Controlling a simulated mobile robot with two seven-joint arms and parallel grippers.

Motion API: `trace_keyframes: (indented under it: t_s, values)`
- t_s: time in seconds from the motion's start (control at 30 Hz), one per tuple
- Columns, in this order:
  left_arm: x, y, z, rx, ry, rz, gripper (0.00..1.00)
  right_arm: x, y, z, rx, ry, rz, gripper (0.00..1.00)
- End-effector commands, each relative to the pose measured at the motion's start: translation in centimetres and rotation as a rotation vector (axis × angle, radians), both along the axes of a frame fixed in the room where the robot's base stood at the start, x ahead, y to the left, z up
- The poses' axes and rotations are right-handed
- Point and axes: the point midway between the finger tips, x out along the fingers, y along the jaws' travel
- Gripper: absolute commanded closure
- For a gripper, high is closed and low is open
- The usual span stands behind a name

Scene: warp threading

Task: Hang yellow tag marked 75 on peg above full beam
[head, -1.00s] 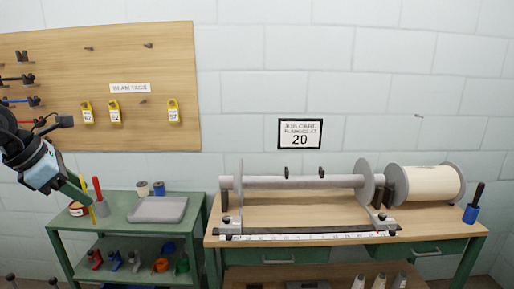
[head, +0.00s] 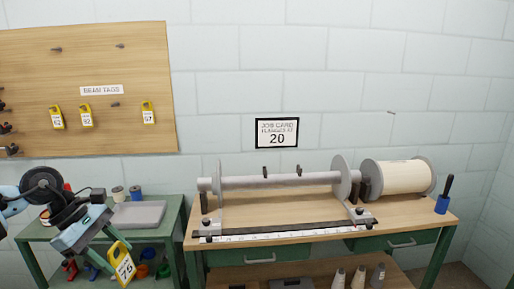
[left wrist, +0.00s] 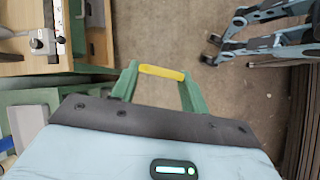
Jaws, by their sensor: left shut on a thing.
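My left gripper (head: 112,243) is shut on the yellow tag marked 75 (head: 123,265), which hangs tilted below it in front of the green cart. In the left wrist view the green fingers (left wrist: 160,85) are shut on the tag's yellow edge (left wrist: 162,72). The peg (head: 391,113) is a small dark pin on the white block wall, above the full beam (head: 403,176). That beam is a cream-wound roll with grey flanges at the bench's right end. The peg is bare. My gripper is far left of the peg and lower.
A wooden board (head: 85,70) at left holds yellow tags (head: 148,113) on pegs. A job card (head: 277,133) reads 20. The green cart (head: 175,215) holds a grey tray (head: 138,214). Wall around the peg is clear.

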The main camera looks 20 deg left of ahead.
Motion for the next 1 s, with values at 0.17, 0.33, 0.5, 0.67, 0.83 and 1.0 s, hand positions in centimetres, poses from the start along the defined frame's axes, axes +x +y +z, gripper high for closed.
trace_keyframes:
  t_s: [0.17, 0.33, 0.5, 0.67, 0.83, 1.0]
  values:
    - [0.6, -4.2, -2.4, -0.006, -0.005, -0.288, 0.8, -0.1, -0.1, -0.1, -0.001, 0.002, 0.001, 0.64]
    - [0.6, -8.7, -4.7, -0.003, -0.004, -0.616, 0.8, -0.1, -0.1, -0.1, -0.002, 0.002, 0.001, 0.64]
    - [0.2, -13.7, -6.7, 0.001, -0.003, -0.984, 0.8, -0.2, -0.2, -0.2, -0.003, 0.003, 0.001, 0.64]
    - [-0.6, -17.6, -8.1, 0.003, -0.002, -1.304, 0.8, -0.3, -0.3, -0.4, -0.004, 0.006, 0.002, 0.64]
    - [-1.4, -20.2, -9.0, 0.005, 0.0, -1.536, 0.8, -0.5, -0.3, -0.5, -0.005, 0.009, 0.002, 0.64]
    - [-1.7, -21.1, -9.3, 0.003, -0.001, -1.63, 0.8, -0.6, -0.4, -0.6, -0.006, 0.012, 0.003, 0.64]
